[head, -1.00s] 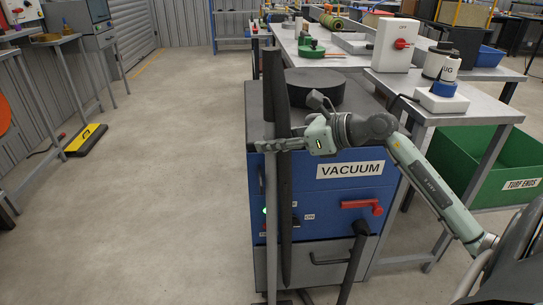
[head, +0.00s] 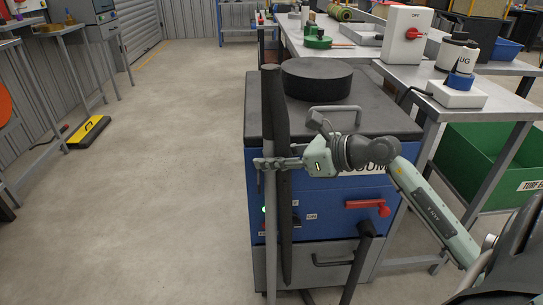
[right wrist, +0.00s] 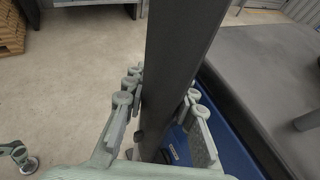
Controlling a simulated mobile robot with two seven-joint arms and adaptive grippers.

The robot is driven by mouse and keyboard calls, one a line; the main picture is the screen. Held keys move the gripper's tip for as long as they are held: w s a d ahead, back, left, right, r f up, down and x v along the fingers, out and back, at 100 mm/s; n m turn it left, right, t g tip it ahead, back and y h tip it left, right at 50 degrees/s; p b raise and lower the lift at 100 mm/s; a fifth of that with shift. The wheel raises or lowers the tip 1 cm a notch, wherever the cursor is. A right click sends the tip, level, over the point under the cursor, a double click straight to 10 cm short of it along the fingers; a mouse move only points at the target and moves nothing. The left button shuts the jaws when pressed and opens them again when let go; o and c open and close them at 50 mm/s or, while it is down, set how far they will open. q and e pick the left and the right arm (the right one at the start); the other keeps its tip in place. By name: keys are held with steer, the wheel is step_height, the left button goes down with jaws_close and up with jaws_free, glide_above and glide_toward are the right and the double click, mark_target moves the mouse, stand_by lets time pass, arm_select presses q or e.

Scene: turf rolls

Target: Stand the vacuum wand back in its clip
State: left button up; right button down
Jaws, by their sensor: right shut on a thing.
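The vacuum wand (head: 270,110) is a long dark grey tube standing nearly upright at the left front of the blue vacuum cabinet (head: 330,215). My right gripper (head: 275,163) is shut around it at mid-height, level with the cabinet's upper front. In the right wrist view the fingers (right wrist: 165,115) flank a broad dark shaft (right wrist: 178,60). A dark tapered length (head: 286,235) runs closely alongside the wand; I cannot tell how they join. The clip is not distinguishable; the wand and gripper may hide it.
The cabinet carries a round black lid (head: 317,78), a red lever (head: 368,207) and a dark hose (head: 358,262) at its front. A workbench (head: 460,105) and green bin (head: 485,165) stand to the right.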

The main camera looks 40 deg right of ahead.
steer(key=shift+r, duration=0.2)
arm_select(q)
steer(key=shift+s, duration=0.1)
arm_select(e)
steer(key=shift+f, duration=0.15)
steer(key=c, duration=1.2)
jaws_free()
steer(key=shift+s, duration=0.1)
arm_select(q)
steer(key=shift+r, duration=0.2)
